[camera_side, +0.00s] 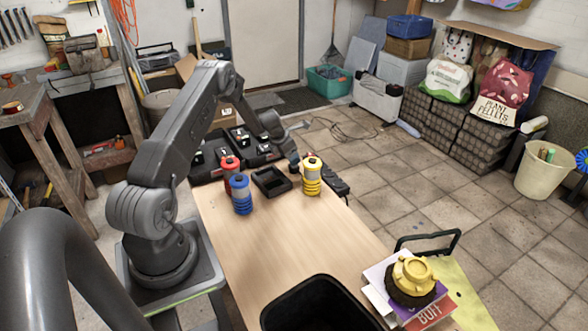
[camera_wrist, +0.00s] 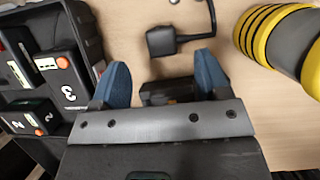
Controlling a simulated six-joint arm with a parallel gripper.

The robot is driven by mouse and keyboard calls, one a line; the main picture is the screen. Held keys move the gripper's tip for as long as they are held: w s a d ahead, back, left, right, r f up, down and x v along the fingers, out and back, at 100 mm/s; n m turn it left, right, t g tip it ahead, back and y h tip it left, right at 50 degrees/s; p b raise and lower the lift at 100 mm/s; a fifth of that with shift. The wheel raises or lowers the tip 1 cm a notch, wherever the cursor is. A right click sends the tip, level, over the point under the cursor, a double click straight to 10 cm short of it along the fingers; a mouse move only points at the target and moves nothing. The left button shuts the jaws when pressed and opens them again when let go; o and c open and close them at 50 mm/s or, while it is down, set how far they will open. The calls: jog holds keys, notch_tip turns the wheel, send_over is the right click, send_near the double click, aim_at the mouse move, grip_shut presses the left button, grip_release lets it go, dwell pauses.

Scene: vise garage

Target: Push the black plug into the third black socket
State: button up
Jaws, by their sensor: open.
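My gripper (camera_wrist: 160,78) is open, with two blue fingertips apart; in the side view it is low at the table's far end, beside the yellow-banded can. A small dark block (camera_wrist: 170,91) shows between the fingers, partly hidden by the gripper body; I cannot tell what it is. Just beyond the fingertips lies a black plug-like piece (camera_wrist: 162,41) with a dark cord running from it. Black blocks with white labels sit in a black tray at the left of the wrist view; one (camera_wrist: 69,88) is marked 3. I cannot make out the third socket's opening.
The yellow-banded can (camera_side: 311,181) stands close to my gripper. A blue-banded can (camera_side: 242,199), a red-topped can (camera_side: 229,167) and a small black tray (camera_side: 271,182) are nearby. Black trays lie at the far left. The table's middle is clear; a black bin (camera_side: 318,305) is in front.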

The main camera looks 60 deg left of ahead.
jog(key=x, duration=0.5)
jog(key=shift+s+f, duration=0.1)
jog(key=shift+f, duration=0.05)
jog(key=shift+c, duration=0.2)
jog(key=c, duration=0.9)
